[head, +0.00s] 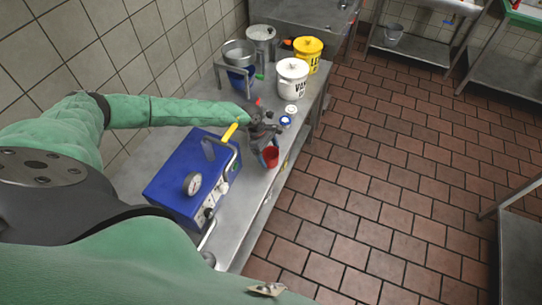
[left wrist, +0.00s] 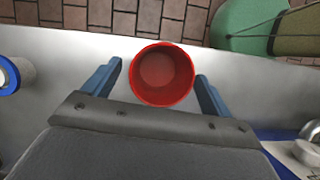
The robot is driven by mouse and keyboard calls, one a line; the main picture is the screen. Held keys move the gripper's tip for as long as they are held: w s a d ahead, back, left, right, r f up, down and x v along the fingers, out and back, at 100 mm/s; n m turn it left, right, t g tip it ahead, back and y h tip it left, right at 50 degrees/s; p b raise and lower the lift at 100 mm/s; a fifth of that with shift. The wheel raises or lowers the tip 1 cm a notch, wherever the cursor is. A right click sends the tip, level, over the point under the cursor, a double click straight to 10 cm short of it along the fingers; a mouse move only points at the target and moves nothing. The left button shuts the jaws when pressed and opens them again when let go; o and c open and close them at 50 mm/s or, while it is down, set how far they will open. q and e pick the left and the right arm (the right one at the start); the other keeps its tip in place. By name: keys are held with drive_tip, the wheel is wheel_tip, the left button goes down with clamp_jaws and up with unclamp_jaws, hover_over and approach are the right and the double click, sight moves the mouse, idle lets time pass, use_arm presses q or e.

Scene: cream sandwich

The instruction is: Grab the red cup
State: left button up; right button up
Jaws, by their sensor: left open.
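The red cup (head: 271,159) stands on the metal table near its front edge. In the left wrist view the red cup (left wrist: 163,75) is seen from above, and its inside looks empty. My left gripper (head: 268,152) is open and right at the cup. My right gripper is not in view.
The tiled floor (head: 400,170) is open to the right.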

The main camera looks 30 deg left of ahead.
use_arm(q)
drive_tip(key=shift+p+x, duration=0.55)
drive_tip(key=shift+x, duration=0.75)
drive_tip(key=c, duration=1.1)
drive_tip(key=shift+o, duration=0.2)
drive_tip(key=shift+r, duration=0.1)
